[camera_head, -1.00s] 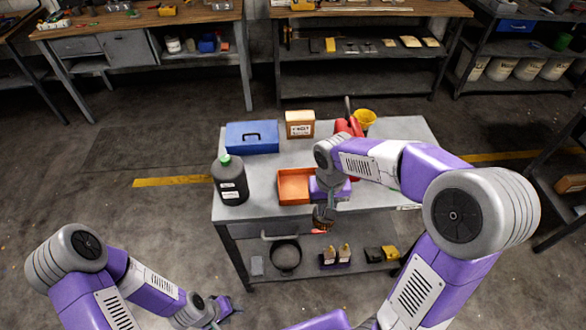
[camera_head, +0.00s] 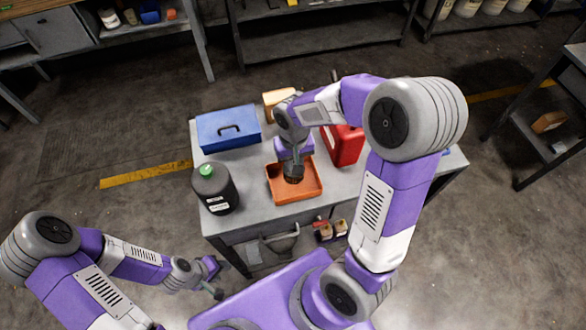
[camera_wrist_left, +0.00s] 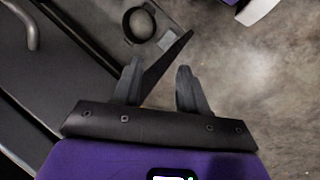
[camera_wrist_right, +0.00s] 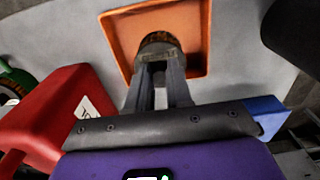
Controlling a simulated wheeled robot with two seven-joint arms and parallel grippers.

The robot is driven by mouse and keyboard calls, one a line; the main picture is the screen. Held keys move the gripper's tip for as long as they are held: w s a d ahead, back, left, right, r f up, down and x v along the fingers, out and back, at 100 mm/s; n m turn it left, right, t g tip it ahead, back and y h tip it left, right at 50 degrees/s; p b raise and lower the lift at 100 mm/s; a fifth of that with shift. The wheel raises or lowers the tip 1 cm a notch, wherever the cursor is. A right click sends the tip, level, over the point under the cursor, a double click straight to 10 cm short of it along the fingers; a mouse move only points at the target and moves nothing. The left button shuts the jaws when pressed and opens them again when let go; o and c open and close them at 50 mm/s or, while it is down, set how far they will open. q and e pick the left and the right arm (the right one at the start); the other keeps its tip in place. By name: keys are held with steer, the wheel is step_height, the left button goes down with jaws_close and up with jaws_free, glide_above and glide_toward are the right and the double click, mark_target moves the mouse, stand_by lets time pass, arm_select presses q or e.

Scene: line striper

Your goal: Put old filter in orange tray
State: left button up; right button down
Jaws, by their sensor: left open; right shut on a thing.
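The old filter (camera_head: 293,178) is a dark cylinder held in my right gripper (camera_head: 295,167), over the orange tray (camera_head: 312,191) in the head view. In the right wrist view the fingers (camera_wrist_right: 158,85) are shut on the filter (camera_wrist_right: 157,43), with the orange tray (camera_wrist_right: 118,32) around and beneath it. I cannot tell whether the filter touches the tray floor. My left gripper (camera_head: 217,280) is open and empty, low in front of the cart at the left. Its spread fingers (camera_wrist_left: 160,88) show in the left wrist view.
On the grey cart (camera_head: 250,213) stand a black bottle with a green cap (camera_head: 215,190), a blue toolbox (camera_head: 228,128), a red can (camera_head: 343,146) and a cardboard box (camera_head: 277,98). A dark pan (camera_head: 281,242) sits on the lower shelf. Bare cart top lies right of the tray.

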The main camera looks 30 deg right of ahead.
steer(key=shift+f+b, duration=0.3)
steer(key=shift+f, duration=1.6)
steer(key=shift+f, duration=0.2)
steer(key=c, duration=1)
jaws_free()
steer(key=shift+w, duration=0.1)
steer(key=shift+c, duration=0.2)
steer(key=shift+r, duration=0.15)
steer(key=shift+r, duration=0.3)
step_height(320, 180, up, 12)
steer(key=shift+f+p, duration=0.2)
steer(key=shift+p, duration=0.85)
